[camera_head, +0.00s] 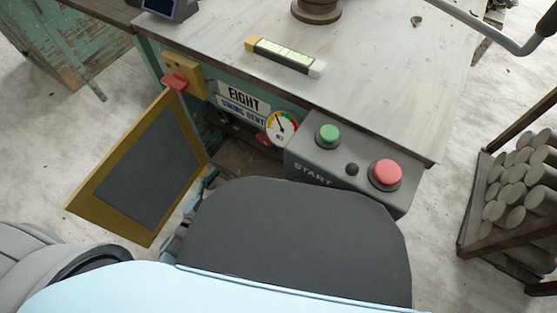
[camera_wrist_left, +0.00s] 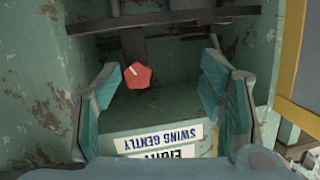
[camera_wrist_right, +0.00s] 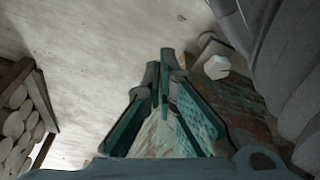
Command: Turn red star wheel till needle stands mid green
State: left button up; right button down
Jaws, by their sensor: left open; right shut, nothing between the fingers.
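The red star wheel (camera_wrist_left: 137,75) shows in the left wrist view inside a green recess, with a small pale mark on it. My left gripper (camera_wrist_left: 160,68) is open, and the wheel appears between its fingers, left of centre and apart from them. In the head view a red part (camera_head: 262,138) shows beside the round gauge (camera_head: 281,128). The gauge has coloured bands; its needle points up and slightly left, and its exact band is too small to tell. My right gripper (camera_wrist_right: 166,72) is shut and empty, over the floor.
A yellow-framed door (camera_head: 140,170) stands open left of the recess. A grey START box (camera_head: 330,165) with green and red buttons sits right of the gauge. A level-like bar (camera_head: 285,55) lies on the worktop (camera_head: 390,90). A rack of clay rolls (camera_head: 515,185) stands at the right.

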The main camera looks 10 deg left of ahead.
aim_at(264, 140)
pick_arm(q)
jog(key=w+d+r+h+b, duration=0.1)
jog(key=w+d, duration=0.2)
jog(key=w, duration=0.1)
jog(key=w+d+r+m+t+h+b, duration=0.1)
jog(key=w+d+b, duration=0.1)
jog(key=w, duration=0.3)
jog(key=w+d+r+m+h+b, duration=0.1)
jog(key=w+d+b, duration=0.1)
jog(key=w, duration=0.3)
jog(key=shift+w+d+r+t, duration=0.1)
jog(key=shift+d+t, duration=0.3)
jog(key=shift+d, duration=0.4)
jog(key=shift+w+d, duration=0.1)
jog(key=shift+w, duration=0.2)
pick_arm(e)
notch_tip(264, 140, up, 6)
jog(key=w+a, duration=0.1)
jog(key=w, duration=0.1)
jog(key=shift+w+a+f+n, duration=0.15)
jog(key=shift+w+f+n, duration=0.1)
jog(key=shift+w+n, duration=0.15)
pick_arm(q)
jog(key=c, duration=1.2)
jog(key=shift+o, duration=0.2)
jog(key=shift+m, duration=0.4)
